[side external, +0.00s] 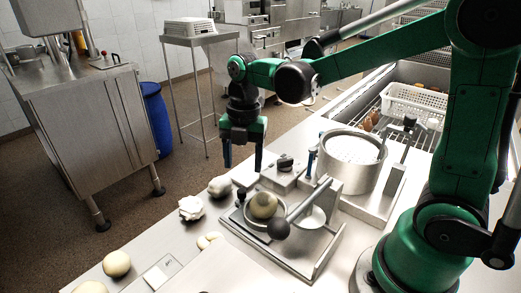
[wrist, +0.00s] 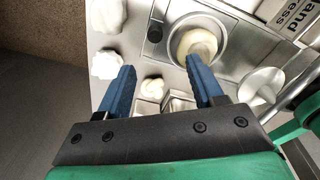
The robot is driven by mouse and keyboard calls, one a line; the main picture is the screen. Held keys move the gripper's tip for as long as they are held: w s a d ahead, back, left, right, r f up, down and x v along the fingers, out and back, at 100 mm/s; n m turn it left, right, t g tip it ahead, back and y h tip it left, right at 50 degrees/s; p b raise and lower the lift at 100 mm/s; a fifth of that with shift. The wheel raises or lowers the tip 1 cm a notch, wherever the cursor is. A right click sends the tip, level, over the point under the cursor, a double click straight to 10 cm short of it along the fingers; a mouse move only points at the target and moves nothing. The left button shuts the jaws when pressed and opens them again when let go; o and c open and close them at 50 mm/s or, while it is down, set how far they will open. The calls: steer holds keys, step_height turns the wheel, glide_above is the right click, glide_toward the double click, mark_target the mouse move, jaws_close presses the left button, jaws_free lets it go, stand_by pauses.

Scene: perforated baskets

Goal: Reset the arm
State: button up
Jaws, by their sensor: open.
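My gripper (side external: 241,158) hangs from the green arm above the steel counter, over the area left of the press device. Its two blue fingers point down and are spread apart. In the wrist view my gripper (wrist: 158,85) is open with nothing held between the fingers. A round dough ball (side external: 263,205) sits in the round dish of the steel press. It also shows in the wrist view (wrist: 198,44), close to the right finger's tip in the picture. I cannot tell the height gap from that view.
The press lever with a dark knob (side external: 279,229) stands beside the dough ball. A large steel pot (side external: 350,162) is behind it to the right. White lumps (side external: 191,207) and pale balls (side external: 117,263) lie along the counter's left edge. A white perforated basket (side external: 412,103) stands further back.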

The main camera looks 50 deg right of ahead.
steer(key=s+r+m+t, duration=0.1)
steer(key=m, duration=0.3)
steer(key=s+r+m+t, duration=0.1)
steer(key=m, duration=0.4)
steer(key=s+m+t, duration=0.1)
steer(key=m+t, duration=0.1)
steer(key=m, duration=0.2)
steer(key=shift+s+d+r+m+h, duration=0.1)
steer(key=shift+s+r+m+h, duration=0.2)
steer(key=shift+s+r+m, duration=0.1)
steer(key=m+t, duration=0.1)
steer(key=m, duration=0.1)
steer(key=s+m, duration=0.1)
steer(key=m, duration=0.2)
steer(key=shift+s+r+m+t, duration=0.1)
steer(key=shift+m+t, duration=0.2)
steer(key=shift+t, duration=0.1)
steer(key=m, duration=0.2)
steer(key=m+t, duration=0.1)
steer(key=m, duration=0.1)
steer(key=shift+s+d, duration=0.1)
steer(key=shift+s, duration=0.25)
